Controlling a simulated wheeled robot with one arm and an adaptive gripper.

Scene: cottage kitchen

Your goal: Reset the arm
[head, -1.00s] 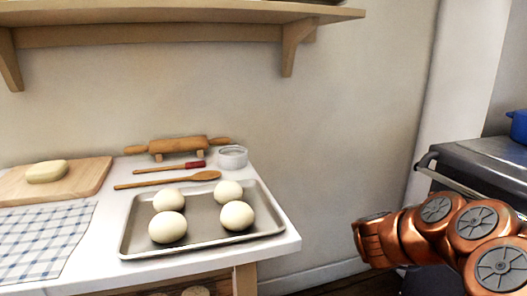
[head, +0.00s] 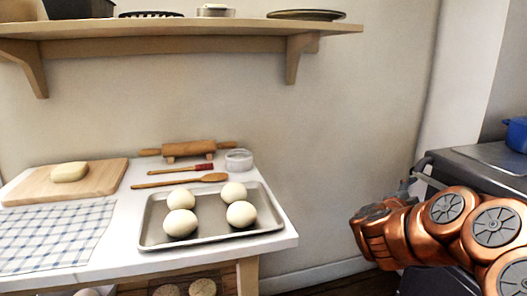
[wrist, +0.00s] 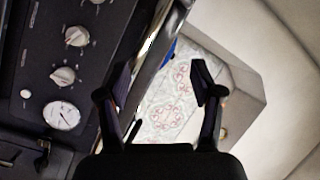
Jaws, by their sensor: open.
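My copper-coloured arm reaches in from the right edge of the head view. My gripper (head: 404,186) shows there only as a small dark shape beyond the arm's end, in front of the stove. In the wrist view my gripper (wrist: 162,85) has its two dark fingers spread apart with nothing between them. Behind the fingers are a dark panel with knobs and a pale patterned surface (wrist: 170,105).
The stove (head: 480,165) stands close by my gripper, with a blue pot (head: 516,134) on it. A tray (head: 268,222) with several dough balls sits on the white table (head: 110,245) to the left. A shelf (head: 180,30) hangs above. Free space lies between table and arm.

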